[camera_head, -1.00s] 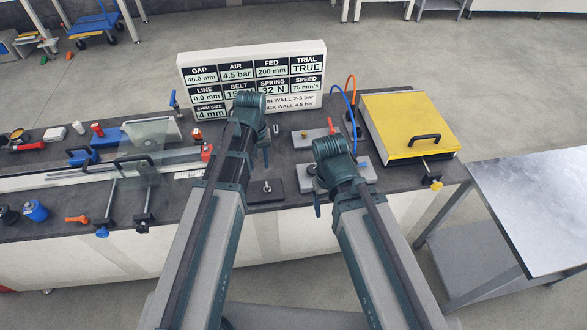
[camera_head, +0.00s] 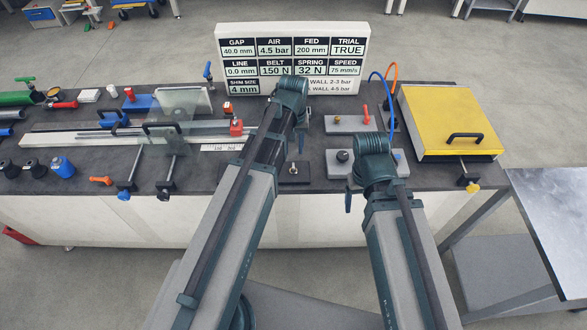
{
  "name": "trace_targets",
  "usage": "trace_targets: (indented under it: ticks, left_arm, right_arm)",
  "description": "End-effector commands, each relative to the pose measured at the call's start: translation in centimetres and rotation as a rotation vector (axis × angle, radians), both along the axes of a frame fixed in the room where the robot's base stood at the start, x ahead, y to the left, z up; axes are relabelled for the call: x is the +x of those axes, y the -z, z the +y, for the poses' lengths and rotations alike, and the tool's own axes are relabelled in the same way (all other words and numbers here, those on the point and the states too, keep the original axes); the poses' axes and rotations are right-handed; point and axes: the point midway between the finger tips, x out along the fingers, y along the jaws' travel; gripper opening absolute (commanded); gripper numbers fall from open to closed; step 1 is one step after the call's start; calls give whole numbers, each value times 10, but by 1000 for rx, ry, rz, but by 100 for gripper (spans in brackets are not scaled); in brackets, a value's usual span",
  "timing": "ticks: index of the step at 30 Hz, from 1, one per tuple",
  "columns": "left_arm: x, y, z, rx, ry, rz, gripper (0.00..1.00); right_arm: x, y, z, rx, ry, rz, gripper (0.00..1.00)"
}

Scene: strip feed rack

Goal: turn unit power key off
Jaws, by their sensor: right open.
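A small dark plate with a metal key-like knob (camera_head: 293,171) lies near the front edge of the bench, between my two arms. I take it for the power key, but its setting is too small to read. My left gripper (camera_head: 300,142) is above and behind this plate. Its wrist hides most of it, so I cannot tell whether it is open or shut. My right gripper (camera_head: 350,198) is to the right of the plate, at the bench's front edge, and is open. It is mostly hidden by its own wrist. Neither gripper visibly touches the key.
A display board (camera_head: 291,58) stands behind. Grey plates with a red lever (camera_head: 366,115) and a dark knob (camera_head: 342,157) lie to the right, near blue and orange hoses. A yellow-topped box (camera_head: 448,115) is further right. A rail with clamps (camera_head: 85,137) fills the left.

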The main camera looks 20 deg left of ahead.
Motion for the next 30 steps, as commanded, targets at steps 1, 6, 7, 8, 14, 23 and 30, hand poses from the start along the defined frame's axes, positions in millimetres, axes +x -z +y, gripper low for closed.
trace_targets:
  ticks: [1,6,7,8,14,23,30]
  left_arm:
    - [0,16,0,0,0,0,40]
    - [0,40,0,0,0,0,40]
    - [0,44,0,0,0,0,40]
    - [0,49,0,0,0,0,40]
    - [0,74,0,0,0,0,40]
    - [0,84,0,0,0,0,40]
    - [0,83,0,0,0,0,26]
  right_arm:
    - [0,16,0,0,0,0,77]
    - [0,40,0,0,1,0,77]
    - [0,44,0,0,1,0,77]
    - [0,49,0,0,1,0,77]
    - [0,75,0,0,1,0,77]
    - [0,84,0,0,1,0,77]
    - [0,83,0,0,1,0,77]
